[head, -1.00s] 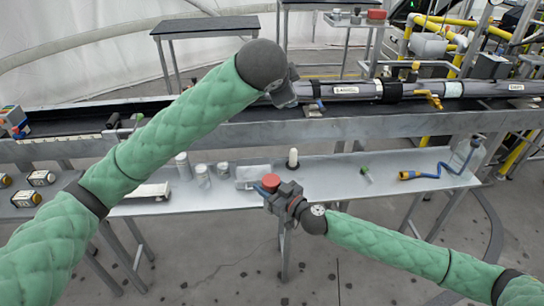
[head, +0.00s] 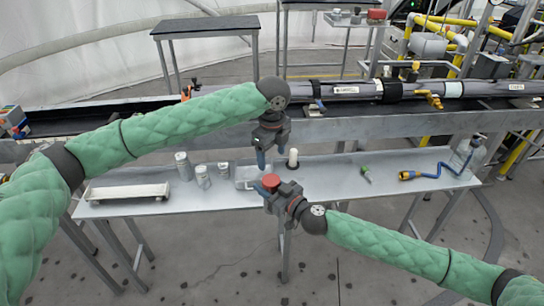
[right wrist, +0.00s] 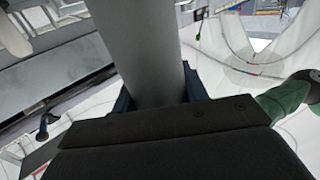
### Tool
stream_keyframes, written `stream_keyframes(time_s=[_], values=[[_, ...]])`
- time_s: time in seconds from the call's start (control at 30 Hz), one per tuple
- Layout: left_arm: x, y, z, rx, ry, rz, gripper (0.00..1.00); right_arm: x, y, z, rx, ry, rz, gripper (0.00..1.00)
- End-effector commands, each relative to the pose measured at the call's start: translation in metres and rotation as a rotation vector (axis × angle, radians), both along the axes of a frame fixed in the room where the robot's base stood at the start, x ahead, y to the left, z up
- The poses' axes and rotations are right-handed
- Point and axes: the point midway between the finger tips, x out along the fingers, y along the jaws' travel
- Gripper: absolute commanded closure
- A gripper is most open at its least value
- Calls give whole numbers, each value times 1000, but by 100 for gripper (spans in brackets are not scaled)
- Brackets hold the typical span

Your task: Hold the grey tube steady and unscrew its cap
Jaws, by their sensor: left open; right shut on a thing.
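The grey tube (right wrist: 143,45) stands between the fingers of my right gripper (right wrist: 158,95) in the right wrist view. My right gripper is shut on it. In the head view only the round red cap (head: 271,180) shows clearly at this gripper; the tube below it is hidden. My left gripper (head: 265,160) is open and points down, just above the cap in the picture. I cannot tell whether its fingers touch the cap.
The metal bench (head: 340,185) holds a white tray (head: 127,192), grey cylinders (head: 183,167), a white-topped post (head: 293,157), a small green-ended item (head: 365,172) and a blue hose (head: 432,176). A long grey pipe assembly (head: 345,90) lies behind.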

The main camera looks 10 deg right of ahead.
Motion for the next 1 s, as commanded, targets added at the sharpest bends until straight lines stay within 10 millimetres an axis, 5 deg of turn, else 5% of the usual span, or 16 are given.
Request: stream_keyframes(time_s=[0.3, 0.57, 1.0], values=[[-12, 1, 0, 13, 64, -316, 33, 0, 0, 0, 0, 0, 0, 100], [-12, 1, -5, 15, 62, -373, 33, 0, 0, 0, 0, 0, 0, 100], [-13, 1, -56, 15, 64, -370, 33, 0, 0, 0, 0, 0, 0, 100]])
